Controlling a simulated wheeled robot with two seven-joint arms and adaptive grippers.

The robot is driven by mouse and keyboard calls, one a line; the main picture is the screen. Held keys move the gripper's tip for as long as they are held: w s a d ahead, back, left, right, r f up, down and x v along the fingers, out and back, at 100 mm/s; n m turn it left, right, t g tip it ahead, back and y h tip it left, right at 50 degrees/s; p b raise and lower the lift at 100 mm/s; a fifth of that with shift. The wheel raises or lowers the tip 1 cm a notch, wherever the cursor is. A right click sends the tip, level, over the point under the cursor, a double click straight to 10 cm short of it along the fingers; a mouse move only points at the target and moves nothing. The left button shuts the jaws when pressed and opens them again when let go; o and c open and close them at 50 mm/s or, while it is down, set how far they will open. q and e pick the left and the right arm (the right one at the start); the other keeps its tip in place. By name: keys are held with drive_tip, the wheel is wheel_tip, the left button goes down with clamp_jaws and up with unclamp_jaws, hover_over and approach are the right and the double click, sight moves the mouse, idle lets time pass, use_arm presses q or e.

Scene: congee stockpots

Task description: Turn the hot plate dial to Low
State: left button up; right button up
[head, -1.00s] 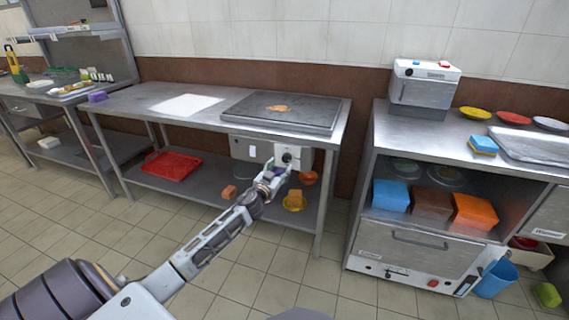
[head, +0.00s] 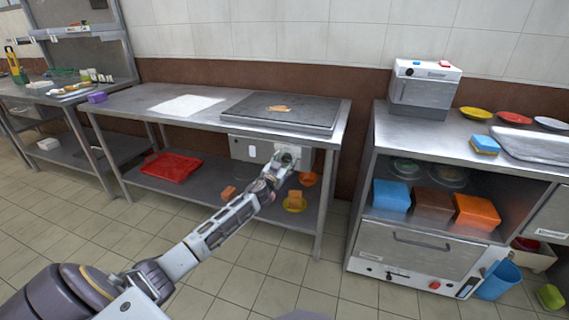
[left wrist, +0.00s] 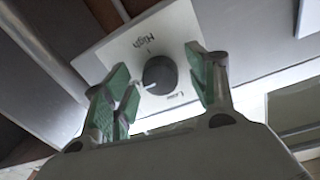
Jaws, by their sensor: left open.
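The hot plate (head: 281,112) is a dark flat slab on the steel table, with a brown-orange patch on top. Its grey control box hangs under the table's front edge. In the left wrist view the dial (left wrist: 160,75) is a round dark knob on a white plate (left wrist: 130,42) marked "High" and "Low". The dial's white pointer mark is hard to read. My left gripper (head: 285,160) is at the control box. In the wrist view its green-padded fingers (left wrist: 168,88) are open, one on each side of the dial; I cannot tell whether they touch it. My right gripper is not in view.
The steel table (head: 130,100) has a red tray (head: 171,166) and orange and yellow items on its lower shelf. A cabinet (head: 420,240) with a white-and-grey appliance (head: 425,88) stands to the right. Tiled floor between them is clear.

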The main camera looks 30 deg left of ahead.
use_arm(q)
drive_tip(key=shift+w, duration=0.1)
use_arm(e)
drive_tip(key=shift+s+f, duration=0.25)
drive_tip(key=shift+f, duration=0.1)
use_arm(q)
drive_tip(key=c, duration=1)
drive_tip(key=shift+c, duration=0.2)
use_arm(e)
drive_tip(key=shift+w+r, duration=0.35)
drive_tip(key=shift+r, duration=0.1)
